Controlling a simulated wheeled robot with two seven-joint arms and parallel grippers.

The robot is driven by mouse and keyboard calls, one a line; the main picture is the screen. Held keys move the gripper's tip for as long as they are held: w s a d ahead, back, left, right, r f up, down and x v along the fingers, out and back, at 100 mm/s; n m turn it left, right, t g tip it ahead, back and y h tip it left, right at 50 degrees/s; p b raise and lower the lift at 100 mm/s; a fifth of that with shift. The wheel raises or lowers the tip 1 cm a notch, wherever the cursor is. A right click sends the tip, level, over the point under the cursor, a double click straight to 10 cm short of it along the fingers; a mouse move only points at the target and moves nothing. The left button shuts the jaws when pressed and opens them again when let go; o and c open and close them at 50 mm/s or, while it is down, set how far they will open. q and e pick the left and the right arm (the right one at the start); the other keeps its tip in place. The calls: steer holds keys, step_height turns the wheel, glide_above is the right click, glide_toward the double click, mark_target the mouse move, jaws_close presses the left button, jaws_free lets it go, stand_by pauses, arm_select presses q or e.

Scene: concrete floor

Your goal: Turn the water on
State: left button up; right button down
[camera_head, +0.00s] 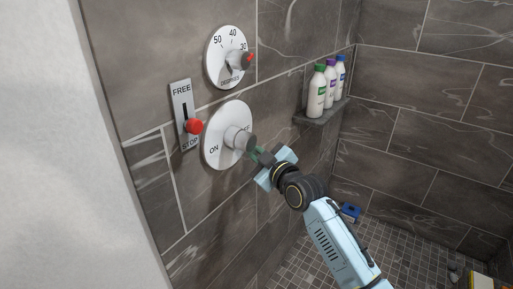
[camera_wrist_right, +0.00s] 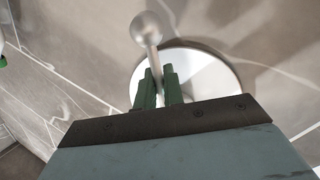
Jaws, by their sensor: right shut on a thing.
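The water control is a round white plate (camera_head: 215,153) on the tiled wall, with "ON" lettering at its lower left and partly hidden lettering at its right. A metal knob with a handle (camera_head: 238,137) sticks out from its middle. My right gripper (camera_head: 256,153) is at the handle, its green fingers closed on it. In the right wrist view the plate (camera_wrist_right: 215,75) lies behind the green fingers (camera_wrist_right: 159,88), and a rounded metal knob on a stem (camera_wrist_right: 147,30) rises between and above them. My left gripper is not in view.
Above is a temperature dial (camera_head: 222,50) with a red-tipped pointer. To the left is a FREE/STOP slider plate (camera_head: 181,95) with a red knob (camera_head: 194,126) near STOP. Several bottles (camera_head: 318,92) stand on a corner shelf (camera_head: 322,113). A blue object (camera_head: 350,212) lies on the tiled floor.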

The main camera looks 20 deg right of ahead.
steer(key=m+p, duration=0.1)
steer(key=p, duration=0.1)
steer(key=s+a+m+g+p, duration=0.1)
steer(key=m+p, duration=0.1)
steer(key=p, duration=0.1)
steer(key=s+a+m+g+p, duration=0.1)
steer(key=p, duration=0.2)
steer(key=shift+a+f+m, duration=0.15)
steer(key=shift+f+m, duration=0.2)
steer(key=shift+m, duration=0.05)
steer(key=shift+s+a+f+m+g+y+p, duration=0.1)
steer(key=shift+s+a+m+g+y+p, duration=0.2)
steer(key=shift+m+p, duration=0.45)
steer(key=shift+s+a+f+m+g+y+p, duration=0.1)
steer(key=shift+s+a+m+g+p, duration=0.25)
steer(key=shift+p, duration=0.65)
steer(key=shift+w+a, duration=0.15)
steer(key=c, duration=1.5)
jaws_free()
steer(key=shift+c, duration=0.2)
steer(key=v, duration=1.3)
